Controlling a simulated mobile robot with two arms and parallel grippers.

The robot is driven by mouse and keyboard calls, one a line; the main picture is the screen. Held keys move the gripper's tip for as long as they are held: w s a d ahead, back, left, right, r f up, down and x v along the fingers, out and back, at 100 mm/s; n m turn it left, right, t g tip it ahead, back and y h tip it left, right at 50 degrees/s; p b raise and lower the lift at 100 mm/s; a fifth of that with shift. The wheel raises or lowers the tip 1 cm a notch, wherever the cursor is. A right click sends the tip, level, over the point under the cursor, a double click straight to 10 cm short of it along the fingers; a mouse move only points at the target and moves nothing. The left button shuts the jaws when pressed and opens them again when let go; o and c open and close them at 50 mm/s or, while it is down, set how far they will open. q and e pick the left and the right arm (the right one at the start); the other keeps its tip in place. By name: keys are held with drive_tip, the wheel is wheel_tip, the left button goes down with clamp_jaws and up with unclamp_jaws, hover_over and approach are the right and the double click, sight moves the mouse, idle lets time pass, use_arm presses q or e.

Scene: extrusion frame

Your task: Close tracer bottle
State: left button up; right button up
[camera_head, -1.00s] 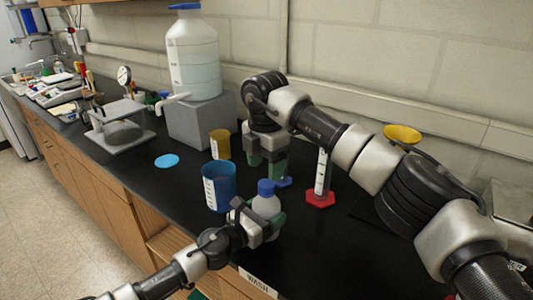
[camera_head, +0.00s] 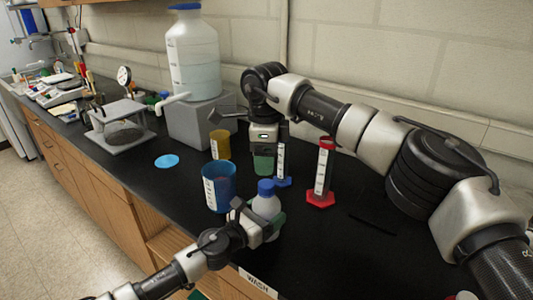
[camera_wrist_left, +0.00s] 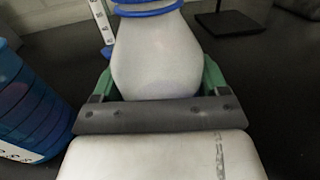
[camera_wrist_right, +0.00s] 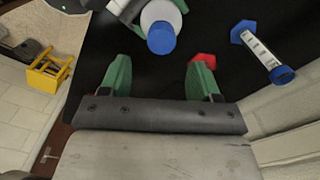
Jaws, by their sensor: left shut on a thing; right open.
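The tracer bottle (camera_head: 266,205) is a white bottle with a blue cap (camera_head: 265,187) at its top, near the counter's front edge. My left gripper (camera_head: 258,220) is shut around its body; the left wrist view shows the bottle (camera_wrist_left: 155,58) upright between green fingers. The right wrist view shows the blue cap (camera_wrist_right: 162,38) from above, just beyond the open, empty fingers of my right gripper (camera_wrist_right: 160,80). In the head view my right gripper (camera_head: 264,163) is behind and above the bottle, apart from it. I cannot tell how tightly the cap sits.
A blue beaker (camera_head: 218,186) stands just left of the bottle, with a yellow beaker (camera_head: 220,144) behind. A blue graduated cylinder (camera_head: 281,165) and a red one (camera_head: 321,175) stand behind and to the right. A large carboy (camera_head: 193,55) sits on a grey block. The right counter is mostly clear.

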sight(266, 183)
drive_tip(key=n, duration=0.7)
drive_tip(key=shift+w+d+r, duration=0.1)
drive_tip(key=shift+r, duration=0.2)
drive_tip(key=shift+f, duration=0.1)
drive_tip(key=shift+f, duration=3.95)
